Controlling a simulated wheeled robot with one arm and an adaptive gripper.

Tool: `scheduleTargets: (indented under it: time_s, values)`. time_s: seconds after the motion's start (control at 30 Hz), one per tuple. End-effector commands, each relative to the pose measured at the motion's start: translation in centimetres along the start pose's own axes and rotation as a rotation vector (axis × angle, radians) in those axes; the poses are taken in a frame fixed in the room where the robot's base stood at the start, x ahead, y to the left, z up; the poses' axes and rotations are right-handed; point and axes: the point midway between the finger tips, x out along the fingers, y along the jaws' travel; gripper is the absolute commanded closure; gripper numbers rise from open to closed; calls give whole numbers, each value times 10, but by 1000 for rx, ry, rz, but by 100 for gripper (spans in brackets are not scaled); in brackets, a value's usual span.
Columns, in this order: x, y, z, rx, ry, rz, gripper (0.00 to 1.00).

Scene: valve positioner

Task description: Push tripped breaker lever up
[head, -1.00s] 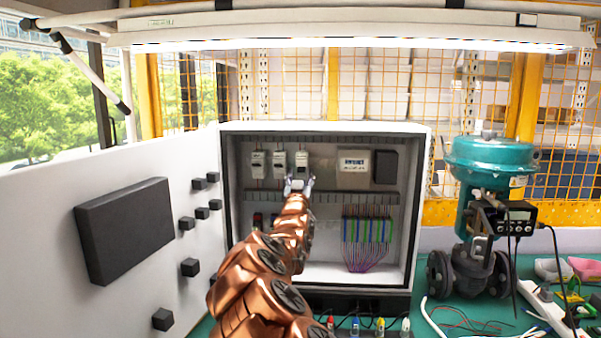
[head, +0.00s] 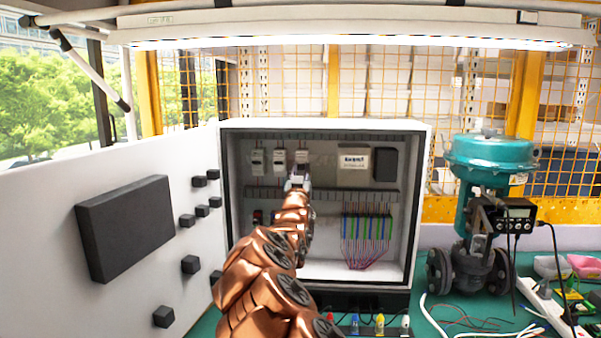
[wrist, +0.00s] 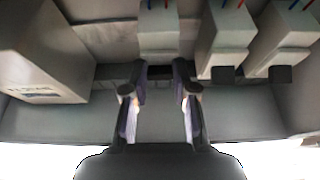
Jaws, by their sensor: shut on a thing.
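Three pale breakers stand in a row at the upper left inside the open cabinet: the left one (head: 258,162), the middle one (head: 279,161) and the right one (head: 302,157). My gripper (head: 298,179) is at the lower front of the right breaker and hides part of it. In the wrist view that breaker (wrist: 158,32) is straight ahead. My gripper (wrist: 161,73) has its two fingertips on either side of the dark lever (wrist: 160,72) and is shut on it. The lever is mostly hidden in the head view. The two other breakers show dark levers in the wrist view.
A pale labelled box (head: 354,166) and a dark box (head: 385,165) are mounted right of the breakers. Coloured terminals (head: 367,228) sit below. The cabinet door (head: 60,220) stands open at left. A teal valve (head: 490,155) stands right of the cabinet.

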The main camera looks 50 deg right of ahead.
Motion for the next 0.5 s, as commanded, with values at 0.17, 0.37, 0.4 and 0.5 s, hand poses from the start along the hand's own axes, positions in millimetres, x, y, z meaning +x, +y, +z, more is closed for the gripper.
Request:
scheduleTargets:
  time_s: [0.17,0.37,0.4,0.5]
  values:
    - [0,0,0,0,0,0,100]
    - [0,0,-1,0,-10,0,100]
    - [0,0,-1,1,-14,0,100]
    - [0,-1,-2,2,-33,-1,100]
